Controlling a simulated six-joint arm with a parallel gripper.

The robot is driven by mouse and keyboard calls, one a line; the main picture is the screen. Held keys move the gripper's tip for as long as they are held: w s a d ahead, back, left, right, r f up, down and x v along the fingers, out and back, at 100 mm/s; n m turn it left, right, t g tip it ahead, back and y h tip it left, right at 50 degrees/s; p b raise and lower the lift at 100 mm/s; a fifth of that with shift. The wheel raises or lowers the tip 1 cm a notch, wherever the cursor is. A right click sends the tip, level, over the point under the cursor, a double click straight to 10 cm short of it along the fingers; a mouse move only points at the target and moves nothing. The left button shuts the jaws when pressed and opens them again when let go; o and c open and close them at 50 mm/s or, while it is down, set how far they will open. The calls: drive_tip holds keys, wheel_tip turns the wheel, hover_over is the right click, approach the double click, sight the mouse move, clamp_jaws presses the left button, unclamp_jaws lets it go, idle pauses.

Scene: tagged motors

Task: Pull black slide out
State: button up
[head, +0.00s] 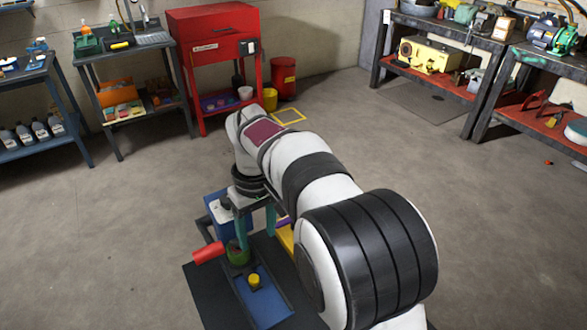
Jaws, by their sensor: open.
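My gripper (256,230) points down with two teal fingers spread apart, in the lower middle of the head view. It is over a dark base plate (203,290) that carries a blue panel (265,303) with a yellow knob (254,281). A green round part (237,257) is close under the left finger; I cannot tell whether they touch. A red handle (208,253) sticks out to the left. A blue block with a light top (222,214) is behind it. I cannot clearly pick out the black slide among the dark parts; my arm hides the right side.
A yellow part (286,239) shows beside my arm. A yellow floor frame (289,115), a red cabinet (218,50) and a red bin (284,78) are behind. Benches stand left and right. The floor around the base plate is mostly clear.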

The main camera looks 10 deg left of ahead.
drive_tip(key=a+f, duration=0.1)
drive_tip(key=a, duration=0.1)
approach(254, 279)
drive_tip(key=shift+n, duration=0.4)
drive_tip(key=f, duration=0.8)
drive_tip(key=shift+a+f, duration=0.25)
drive_tip(key=shift+f, duration=0.05)
drive_tip(key=shift+c, duration=0.4)
clamp_jaws()
drive_tip(key=shift+s, duration=0.1)
